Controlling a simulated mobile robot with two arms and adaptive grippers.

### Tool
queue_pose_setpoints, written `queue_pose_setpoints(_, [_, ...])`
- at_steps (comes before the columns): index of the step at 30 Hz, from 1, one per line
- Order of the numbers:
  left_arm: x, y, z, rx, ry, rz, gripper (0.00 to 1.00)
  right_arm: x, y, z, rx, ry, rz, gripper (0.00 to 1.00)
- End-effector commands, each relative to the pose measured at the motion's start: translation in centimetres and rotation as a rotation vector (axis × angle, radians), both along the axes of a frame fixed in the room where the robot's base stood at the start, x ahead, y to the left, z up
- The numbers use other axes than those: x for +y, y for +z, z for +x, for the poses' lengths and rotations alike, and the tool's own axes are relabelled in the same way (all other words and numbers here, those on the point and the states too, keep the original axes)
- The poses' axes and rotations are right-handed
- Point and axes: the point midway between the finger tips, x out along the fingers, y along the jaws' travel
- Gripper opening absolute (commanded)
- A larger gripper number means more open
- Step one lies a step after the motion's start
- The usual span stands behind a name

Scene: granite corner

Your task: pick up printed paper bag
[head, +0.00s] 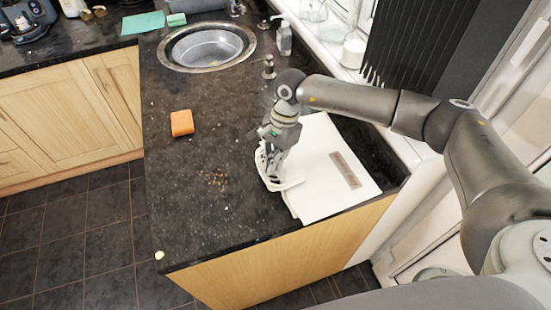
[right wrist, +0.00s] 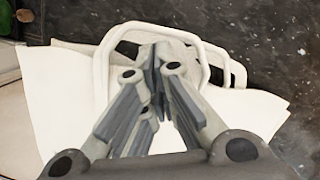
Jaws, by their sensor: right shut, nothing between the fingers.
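The printed paper bag (head: 318,192) is white and lies flat on the dark counter near its right front corner, with a brownish printed patch on it. Its white loop handles (head: 288,185) stick out on the left side. My right gripper (head: 270,167) points down at the handles, with its fingers shut and empty. In the right wrist view, the shut fingers (right wrist: 155,65) are over the handle loops (right wrist: 207,62), and the bag (right wrist: 60,105) spreads out behind and beside them. The gripper hides part of the handles, so I cannot tell whether it touches them. My left gripper is not in view.
An orange sponge (head: 182,122) and some brown crumbs (head: 216,180) lie left of the bag on the counter. A round sink (head: 207,66) is farther back, with a soap bottle (head: 284,38) beside it. The windowsill runs along the right. The front left counter is mostly clear.

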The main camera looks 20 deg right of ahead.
Motion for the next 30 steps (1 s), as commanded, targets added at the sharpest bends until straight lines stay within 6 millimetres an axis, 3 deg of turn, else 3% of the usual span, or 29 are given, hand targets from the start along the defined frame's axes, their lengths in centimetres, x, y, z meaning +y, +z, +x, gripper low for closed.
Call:
queue_pose_setpoints(12, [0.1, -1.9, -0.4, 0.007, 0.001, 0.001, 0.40, 2.0, -0.2, -1.1, -0.001, 0.003, 0.000, 0.00])
queue_pose_setpoints(23, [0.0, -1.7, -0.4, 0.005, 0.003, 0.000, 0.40, 2.1, 0.1, -1.1, 0.000, 0.000, 0.000, 0.00])
queue_pose_setpoints(30, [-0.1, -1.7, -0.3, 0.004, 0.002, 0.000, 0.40, 1.5, 2.9, -0.7, -0.004, -0.001, 0.001, 0.00])
